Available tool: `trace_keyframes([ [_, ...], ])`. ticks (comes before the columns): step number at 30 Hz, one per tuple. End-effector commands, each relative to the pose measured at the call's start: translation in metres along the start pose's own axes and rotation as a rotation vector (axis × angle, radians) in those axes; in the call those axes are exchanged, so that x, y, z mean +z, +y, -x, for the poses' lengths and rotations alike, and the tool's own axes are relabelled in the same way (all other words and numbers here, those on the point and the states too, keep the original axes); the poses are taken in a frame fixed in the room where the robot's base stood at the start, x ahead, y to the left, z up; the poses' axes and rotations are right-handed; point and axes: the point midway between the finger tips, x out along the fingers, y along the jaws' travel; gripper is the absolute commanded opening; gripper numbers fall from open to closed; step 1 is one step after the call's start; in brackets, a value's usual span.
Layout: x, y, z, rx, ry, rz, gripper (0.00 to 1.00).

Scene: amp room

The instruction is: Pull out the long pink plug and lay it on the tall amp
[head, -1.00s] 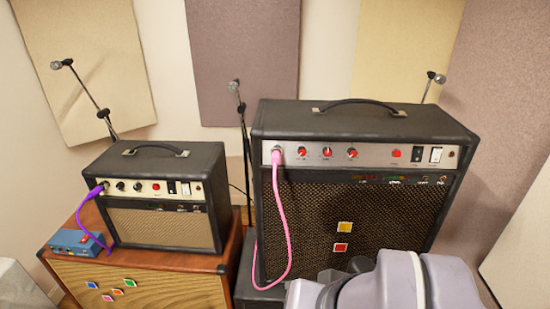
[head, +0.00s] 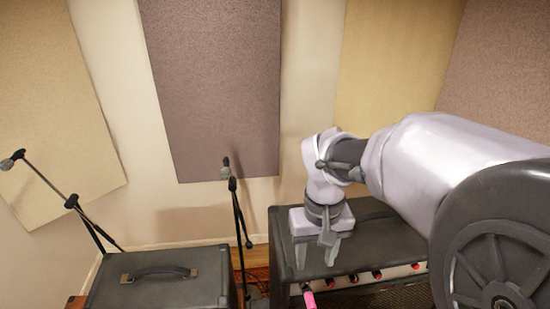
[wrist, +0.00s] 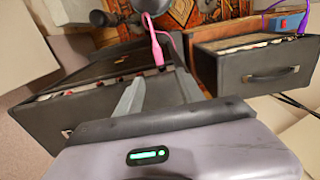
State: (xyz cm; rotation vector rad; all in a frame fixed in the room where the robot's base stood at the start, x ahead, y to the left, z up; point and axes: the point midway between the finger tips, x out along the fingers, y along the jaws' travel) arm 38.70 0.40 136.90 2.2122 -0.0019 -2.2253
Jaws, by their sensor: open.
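The long pink plug (head: 308,298) is at the left end of the tall amp's front panel, at the bottom edge of the head view. In the wrist view the pink plug (wrist: 157,54) stands out from the panel, its pink cable curving away. The tall amp (head: 385,238) is a black box with a row of red knobs. My gripper (head: 317,258) is open and empty over the left part of the amp's top, fingers pointing down, behind the plug. In the wrist view the plug lies beyond the gap between the fingers (wrist: 160,82).
The smaller amp (head: 165,285) with a top handle stands to the left. Microphone stands (head: 238,215) rise behind and between the amps. A purple cable (wrist: 302,20) shows by the smaller amp. My arm covers the tall amp's right side in the head view.

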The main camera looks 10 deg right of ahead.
Motion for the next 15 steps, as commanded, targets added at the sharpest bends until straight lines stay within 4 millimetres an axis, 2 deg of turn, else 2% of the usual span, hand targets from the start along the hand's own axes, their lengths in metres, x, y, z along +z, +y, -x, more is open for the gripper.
trace_keyframes([
  [15, 0.002, 0.0, -0.136, -0.001, -0.004, -0.002, 0.45],
])
